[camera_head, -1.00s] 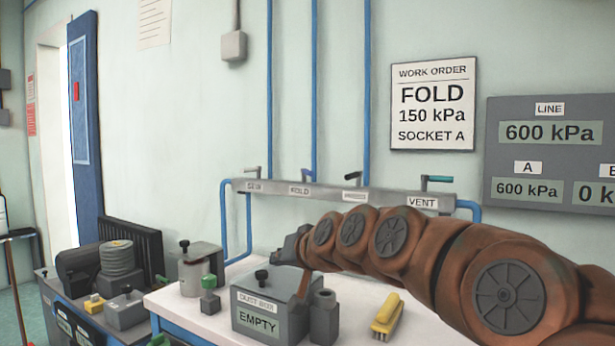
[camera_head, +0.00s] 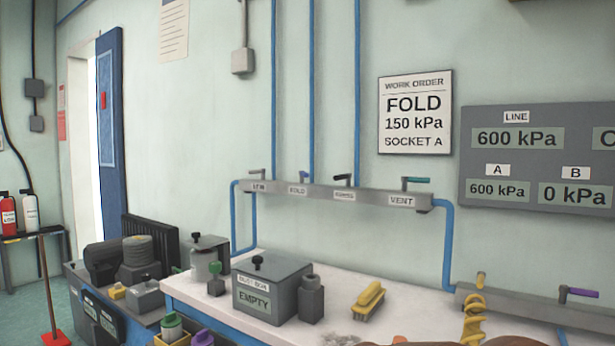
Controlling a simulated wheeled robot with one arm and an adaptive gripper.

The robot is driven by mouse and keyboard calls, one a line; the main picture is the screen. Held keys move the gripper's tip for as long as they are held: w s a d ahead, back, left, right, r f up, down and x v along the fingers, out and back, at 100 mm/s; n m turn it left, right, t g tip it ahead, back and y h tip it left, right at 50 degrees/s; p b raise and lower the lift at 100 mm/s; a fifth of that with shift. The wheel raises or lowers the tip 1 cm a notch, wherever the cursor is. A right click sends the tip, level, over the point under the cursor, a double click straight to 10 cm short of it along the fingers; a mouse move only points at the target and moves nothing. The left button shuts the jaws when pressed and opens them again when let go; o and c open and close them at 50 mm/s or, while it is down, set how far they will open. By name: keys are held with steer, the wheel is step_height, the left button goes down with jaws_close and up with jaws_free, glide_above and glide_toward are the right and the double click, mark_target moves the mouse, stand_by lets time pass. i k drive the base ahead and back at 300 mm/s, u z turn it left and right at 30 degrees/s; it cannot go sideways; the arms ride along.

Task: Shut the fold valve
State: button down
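My gripper is out of view; only a brown sliver of my arm shows at the bottom edge. Nothing touches the fold valve.
The white bench (camera_head: 215,297) below holds a grey box (camera_head: 272,290) marked EMPTY and a yellow brush (camera_head: 369,298). Gauges (camera_head: 540,150) read LINE 600, A 600, B 0 kPa. A second manifold with a purple handle (camera_head: 580,292) is lower right. Space before the valves is clear.

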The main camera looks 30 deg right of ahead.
mark_target(302, 174)
steer(key=u, duration=0.8)
steer(key=i, duration=1.5)
steer(key=z, duration=0.65)
